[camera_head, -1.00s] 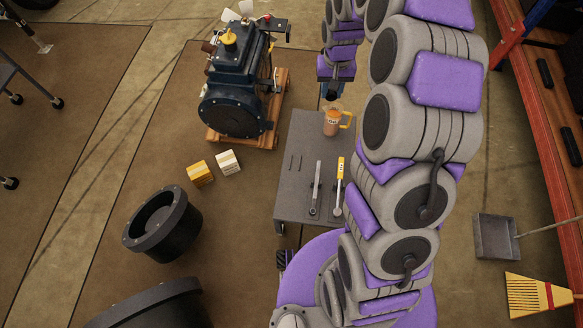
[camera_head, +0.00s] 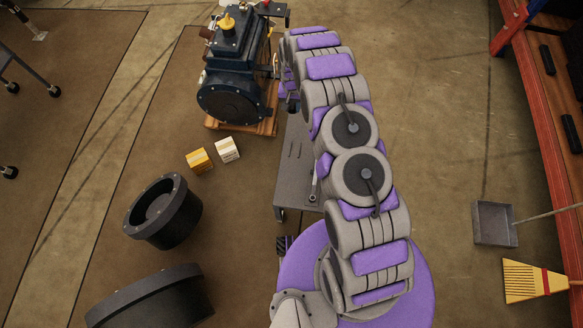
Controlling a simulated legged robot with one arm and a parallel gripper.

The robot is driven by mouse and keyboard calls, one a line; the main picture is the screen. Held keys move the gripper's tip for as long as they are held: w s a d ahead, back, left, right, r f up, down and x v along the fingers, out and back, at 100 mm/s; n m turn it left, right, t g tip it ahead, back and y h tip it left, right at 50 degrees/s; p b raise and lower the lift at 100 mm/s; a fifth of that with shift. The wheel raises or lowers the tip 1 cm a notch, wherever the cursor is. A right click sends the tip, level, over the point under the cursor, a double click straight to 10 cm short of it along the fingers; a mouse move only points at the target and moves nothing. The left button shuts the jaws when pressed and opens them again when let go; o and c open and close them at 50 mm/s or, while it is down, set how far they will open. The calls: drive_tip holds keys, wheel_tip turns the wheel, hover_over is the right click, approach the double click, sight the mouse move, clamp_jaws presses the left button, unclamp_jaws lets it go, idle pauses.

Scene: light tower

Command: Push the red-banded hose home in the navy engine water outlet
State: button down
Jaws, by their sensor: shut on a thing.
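The navy engine (camera_head: 233,62) stands on a wooden pallet (camera_head: 262,122) at the upper left of centre, with a yellow-topped part (camera_head: 227,20) on it. I cannot pick out its water outlet. My arm reaches up and bends down at the engine's right side. My gripper (camera_head: 291,104) is small, dark and partly hidden there, close to the engine's right side and the bench's far end. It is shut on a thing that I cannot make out. I cannot make out the red-banded hose or its band, nor whether anything touches the outlet.
My arm covers much of the grey bench (camera_head: 293,185); a wrench (camera_head: 315,184) shows partly on it. Two small boxes (camera_head: 198,160) (camera_head: 227,150), black flanged drums (camera_head: 170,215) (camera_head: 150,300), a dustpan (camera_head: 494,222) and a broom (camera_head: 522,281) lie around.

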drive_tip(key=s+a+f, duration=0.5)
drive_tip(key=a+f, duration=0.3)
drive_tip(key=f, duration=0.4)
drive_tip(key=s+a+f, duration=0.6)
drive_tip(key=a+f, duration=0.2)
drive_tip(key=f, duration=0.3)
drive_tip(key=shift+s+a+f+m, duration=0.15)
drive_tip(key=shift+a+f+m, duration=0.15)
drive_tip(key=shift+a+f, duration=0.05)
drive_tip(key=b, duration=0.2)
hover_over(292, 166)
drive_tip(key=a, duration=0.1)
drive_tip(key=shift+s+a+f, duration=0.1)
drive_tip(key=shift+a+f, duration=0.1)
drive_tip(key=shift+f, duration=0.45)
drive_tip(key=shift+d+f+b, duration=0.2)
drive_tip(key=shift+d+f, duration=0.15)
drive_tip(key=shift+f, duration=0.25)
drive_tip(key=shift+d+f+b, duration=0.2)
drive_tip(key=shift+d+f, duration=0.1)
drive_tip(key=shift+f, duration=0.7)
